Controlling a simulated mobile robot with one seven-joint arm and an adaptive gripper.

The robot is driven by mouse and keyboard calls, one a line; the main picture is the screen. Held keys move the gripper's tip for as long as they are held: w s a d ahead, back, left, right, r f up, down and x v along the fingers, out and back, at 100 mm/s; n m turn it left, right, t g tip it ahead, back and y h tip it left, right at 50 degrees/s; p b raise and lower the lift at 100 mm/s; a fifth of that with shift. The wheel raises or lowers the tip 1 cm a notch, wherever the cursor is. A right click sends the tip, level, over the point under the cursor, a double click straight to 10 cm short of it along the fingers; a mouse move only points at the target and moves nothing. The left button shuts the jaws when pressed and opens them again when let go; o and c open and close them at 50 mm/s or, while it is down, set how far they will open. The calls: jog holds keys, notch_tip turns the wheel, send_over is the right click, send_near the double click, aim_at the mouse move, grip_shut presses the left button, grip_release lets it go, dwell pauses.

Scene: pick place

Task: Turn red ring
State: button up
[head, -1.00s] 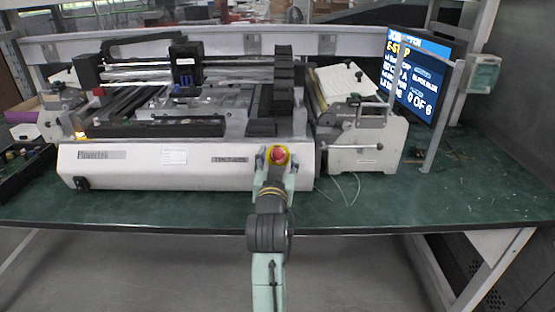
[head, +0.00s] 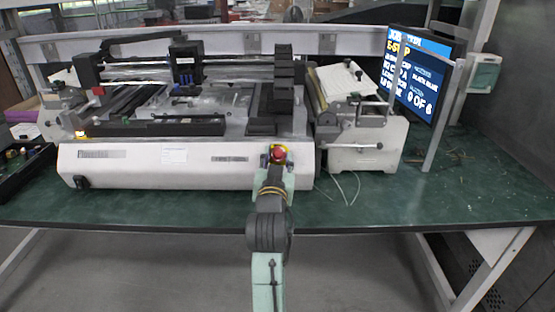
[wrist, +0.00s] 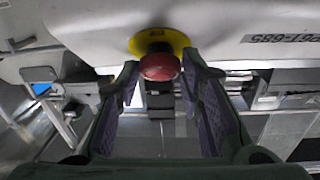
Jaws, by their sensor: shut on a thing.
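The red ring is the round red knob of an emergency-stop button on the front of the white machine. In the head view the red knob (head: 278,154) is at the machine's right front corner, just above the end of my arm. In the wrist view the red knob (wrist: 160,67) stands out from its yellow base (wrist: 150,42). My gripper (wrist: 161,76) has its two fingers on either side of the knob and is shut on it. My gripper also shows in the head view (head: 277,163), where my own arm hides most of the fingers.
The white machine (head: 120,165) stands on a green table (head: 440,200). A smaller grey device (head: 365,158) is right of it, with thin wires in front. A monitor (head: 418,78) showing "E-STOP" is at the right, behind a metal post (head: 440,118). The table's right front is mostly clear.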

jog(key=shift+a+m+h, duration=0.1)
jog(key=shift+m+h, duration=0.2)
jog(key=shift+m, duration=0.1)
jog(key=m+h, duration=0.1)
jog(key=m+g+h, duration=0.1)
jog(key=m, duration=0.1)
jog(key=m+h, duration=0.1)
jog(key=shift+w+a+m, duration=0.1)
jog(key=shift+a+m, duration=0.15)
jog(key=shift+m, duration=0.05)
jog(key=shift+a+r+m+g+h+b, duration=0.1)
jog(key=shift+m+g+h+b, duration=0.5)
jog(key=shift+m, duration=0.7)
jog(key=shift+a+r+m+g+h+b, duration=0.1)
jog(key=shift+m+g+h+b, duration=0.15)
jog(key=shift+m+g+h, duration=0.8)
jog(key=shift+w+m, duration=0.1)
jog(key=shift+m, duration=0.35)
jog(key=o, duration=1.2)
jog(key=shift+t, duration=0.25)
jog(key=v, duration=1.2)
jog(key=shift+d+r, duration=0.1)
jog(key=shift+r, duration=0.05)
